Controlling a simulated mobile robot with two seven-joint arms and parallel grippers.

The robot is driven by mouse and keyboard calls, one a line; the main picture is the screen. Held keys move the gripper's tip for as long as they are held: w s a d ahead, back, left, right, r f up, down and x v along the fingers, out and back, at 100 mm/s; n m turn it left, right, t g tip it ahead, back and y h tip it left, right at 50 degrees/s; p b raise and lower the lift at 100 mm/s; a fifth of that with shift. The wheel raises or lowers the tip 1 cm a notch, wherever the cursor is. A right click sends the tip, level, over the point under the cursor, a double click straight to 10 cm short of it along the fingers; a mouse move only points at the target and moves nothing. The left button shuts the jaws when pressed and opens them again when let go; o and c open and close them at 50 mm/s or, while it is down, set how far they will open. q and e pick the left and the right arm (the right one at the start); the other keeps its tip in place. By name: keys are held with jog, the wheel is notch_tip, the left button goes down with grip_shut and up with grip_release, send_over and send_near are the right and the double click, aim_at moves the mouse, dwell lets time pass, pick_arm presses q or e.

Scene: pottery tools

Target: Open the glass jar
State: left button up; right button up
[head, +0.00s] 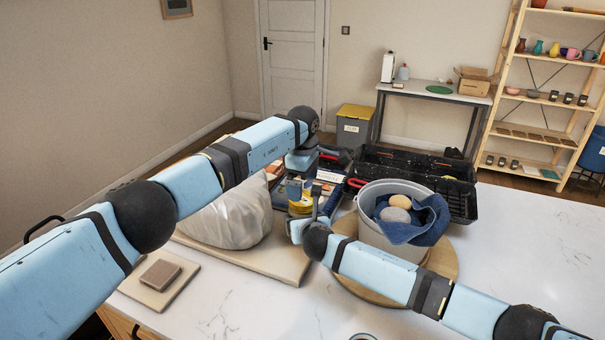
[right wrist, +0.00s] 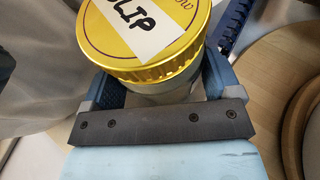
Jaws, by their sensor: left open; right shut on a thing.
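The glass jar has a gold lid (right wrist: 142,70) with a white label; "LIP" is readable on it in the right wrist view. The lid sits on the jar. A little of the glass body (right wrist: 165,97) shows below its rim. My right gripper (right wrist: 155,88) is shut on the jar, one finger on each side just below the lid. In the head view the jar (head: 300,207) shows as a small yellow patch, mostly hidden by my grippers. My left gripper (head: 299,183) is open and points down, close above the lid; whether it touches is unclear.
A grey bucket (head: 367,227) with a blue towel (head: 428,228) and sponges stands on a round wooden board (head: 440,262) to the right. A plastic-wrapped lump (head: 232,217) lies on a board at left. Black crates (head: 400,166) stand behind.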

pick_arm(q)
notch_tip(320, 180, down, 4)
jog(key=shift+f, duration=0.15)
jog(key=shift+c, duration=0.5)
jog(key=c, duration=0.8)
jog(key=o, duration=0.9)
jog(key=shift+o, duration=0.2)
notch_tip(320, 180, up, 8)
jog(key=shift+f, duration=0.1)
jog(key=shift+c, duration=0.2)
jog(key=shift+f, duration=3.9)
